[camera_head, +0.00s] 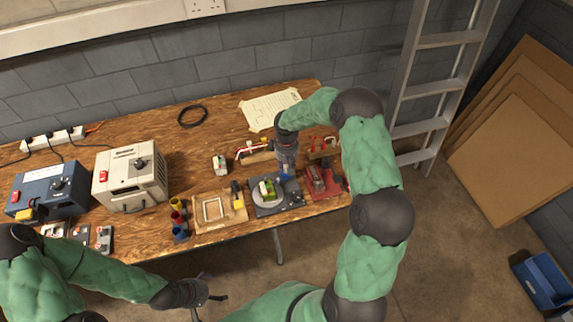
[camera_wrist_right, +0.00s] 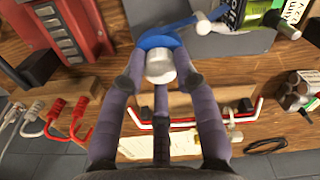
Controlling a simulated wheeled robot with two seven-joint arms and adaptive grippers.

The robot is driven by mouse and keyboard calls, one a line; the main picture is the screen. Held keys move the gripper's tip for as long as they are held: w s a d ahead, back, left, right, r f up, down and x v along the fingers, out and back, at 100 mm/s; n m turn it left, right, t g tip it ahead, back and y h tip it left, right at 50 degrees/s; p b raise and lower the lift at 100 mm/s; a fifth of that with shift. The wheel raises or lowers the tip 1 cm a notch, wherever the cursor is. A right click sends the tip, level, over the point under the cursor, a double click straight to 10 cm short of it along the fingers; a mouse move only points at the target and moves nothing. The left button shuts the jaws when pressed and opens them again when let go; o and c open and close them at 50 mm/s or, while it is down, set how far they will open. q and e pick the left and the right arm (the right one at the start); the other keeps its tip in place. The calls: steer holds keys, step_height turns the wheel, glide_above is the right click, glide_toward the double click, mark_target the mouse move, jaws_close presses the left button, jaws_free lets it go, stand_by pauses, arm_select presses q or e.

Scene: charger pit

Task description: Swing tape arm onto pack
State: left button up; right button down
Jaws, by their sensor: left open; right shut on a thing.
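My right gripper (camera_head: 287,166) is over the turntable station and shut on the pale knob (camera_wrist_right: 160,66) of the blue tape arm (camera_wrist_right: 158,41). A bit of the blue arm (camera_head: 286,177) shows below the fingers in the head view. The green and black pack (camera_head: 267,189) sits on a round grey disc on a dark base (camera_head: 259,210). It also shows in the right wrist view (camera_wrist_right: 245,14), cut off at the top. A pale roller end of the arm (camera_wrist_right: 203,27) is beside the pack; contact cannot be told. My left gripper (camera_head: 207,293) is open and empty, off the table's front edge.
A red fixture (camera_head: 322,183) stands right of the station and a wooden tray (camera_head: 218,212) with a frame stands left. Behind are a red-and-white rod rack (camera_head: 252,151) and paper (camera_head: 268,108). A cream box (camera_head: 131,176) and blue box (camera_head: 48,190) stand far left.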

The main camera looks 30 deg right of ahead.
stand_by(0.4)
steer(key=c, duration=0.9)
jaws_free()
steer(key=shift+c, duration=0.2)
step_height(320, 180, up, 12)
